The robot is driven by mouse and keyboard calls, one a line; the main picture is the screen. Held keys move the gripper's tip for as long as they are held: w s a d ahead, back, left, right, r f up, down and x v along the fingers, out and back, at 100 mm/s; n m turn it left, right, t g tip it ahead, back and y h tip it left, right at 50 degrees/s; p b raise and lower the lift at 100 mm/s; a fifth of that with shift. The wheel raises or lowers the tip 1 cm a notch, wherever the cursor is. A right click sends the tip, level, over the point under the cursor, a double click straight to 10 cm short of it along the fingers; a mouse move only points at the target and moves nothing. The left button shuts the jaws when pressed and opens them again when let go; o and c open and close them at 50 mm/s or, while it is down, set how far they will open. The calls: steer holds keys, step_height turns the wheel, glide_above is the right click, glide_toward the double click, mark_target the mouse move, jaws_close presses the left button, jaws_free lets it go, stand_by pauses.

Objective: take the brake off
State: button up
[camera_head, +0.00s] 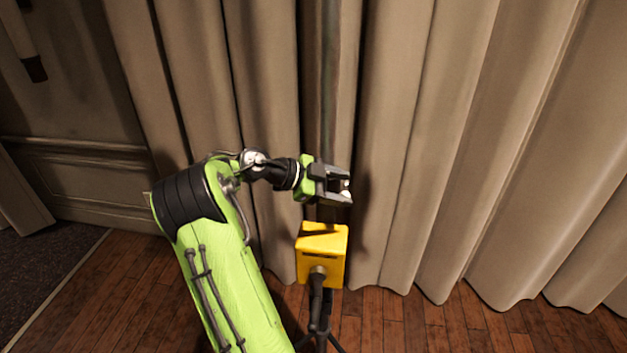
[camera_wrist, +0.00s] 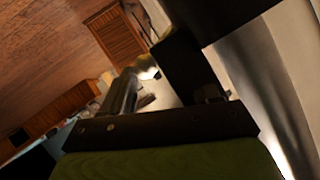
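A yellow box (camera_head: 322,255) stands in front of the curtain, low in the middle of the head view. A dark lever-like part (camera_head: 318,285) with a round joint is on its near face and points down. I cannot tell for certain whether this is the brake. My gripper (camera_head: 346,187) is just above the box in the picture, apart from it, and points to the right. Its fingers look parted, with no object clearly held between them. In the wrist view my gripper (camera_wrist: 160,85) also shows a gap between its fingers; the box and lever cannot be made out there.
Long beige curtains (camera_head: 480,150) hang close behind the box and my gripper. A dark vertical pole (camera_head: 328,90) rises behind the gripper. Dark stand legs (camera_head: 322,338) are below the box. Wooden floor (camera_head: 470,325) is clear at the lower right. A panelled wall (camera_head: 85,180) is at the left.

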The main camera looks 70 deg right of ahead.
steer(key=p+v, duration=0.2)
steer(key=v, duration=1)
steer(key=shift+w, duration=0.2)
steer(key=shift+a+f, duration=0.1)
steer(key=shift+f, duration=0.05)
